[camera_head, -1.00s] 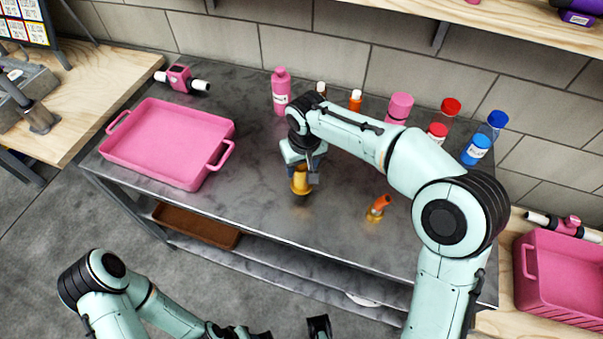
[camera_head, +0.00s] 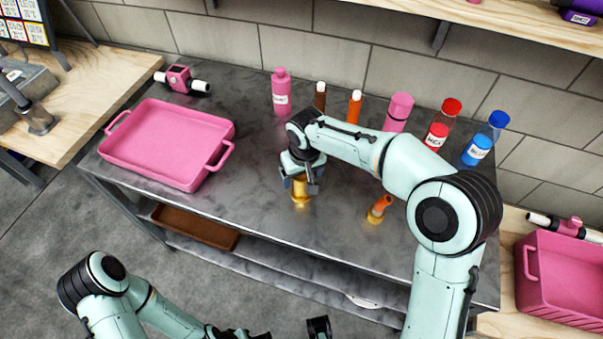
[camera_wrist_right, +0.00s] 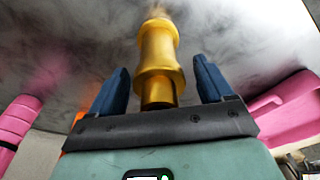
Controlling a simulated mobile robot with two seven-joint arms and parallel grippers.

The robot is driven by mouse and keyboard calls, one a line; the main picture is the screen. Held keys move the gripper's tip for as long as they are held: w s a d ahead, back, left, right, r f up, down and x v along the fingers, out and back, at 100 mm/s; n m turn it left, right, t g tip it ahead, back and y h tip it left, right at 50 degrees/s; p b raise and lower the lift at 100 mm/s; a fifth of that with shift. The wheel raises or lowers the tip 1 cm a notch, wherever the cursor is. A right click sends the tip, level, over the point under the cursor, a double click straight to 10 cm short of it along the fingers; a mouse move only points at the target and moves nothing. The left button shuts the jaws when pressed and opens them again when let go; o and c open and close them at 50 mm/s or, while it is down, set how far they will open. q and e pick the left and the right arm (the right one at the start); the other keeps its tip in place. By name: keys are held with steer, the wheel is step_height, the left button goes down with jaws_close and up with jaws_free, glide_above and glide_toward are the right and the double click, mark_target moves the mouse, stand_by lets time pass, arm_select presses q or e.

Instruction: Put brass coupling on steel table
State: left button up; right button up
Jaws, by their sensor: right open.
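The brass coupling (camera_head: 300,192) stands upright on the grey steel table (camera_head: 260,215), near the middle. My right gripper (camera_head: 304,181) is just above and around its upper part. In the right wrist view the coupling (camera_wrist_right: 158,60) sits between the two blue fingers of the right gripper (camera_wrist_right: 160,90), with a gap on each side, so the jaws are open. My left gripper (camera_head: 290,331) is low at the bottom edge, partly cut off, and its jaw state is unclear.
An orange fitting with a brass base (camera_head: 379,207) stands right of the coupling. A pink tray (camera_head: 168,145) lies at the left. Several bottles, including a pink bottle (camera_head: 281,93), line the back. Bare tabletop lies in front of the coupling.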

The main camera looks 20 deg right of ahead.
step_height(320, 180, up, 12)
steer(key=s+p, duration=0.1)
steer(key=shift+s+r+p, duration=0.15)
steer(key=shift+s+p, duration=0.2)
steer(key=shift+s, duration=0.05)
stand_by(0.5)
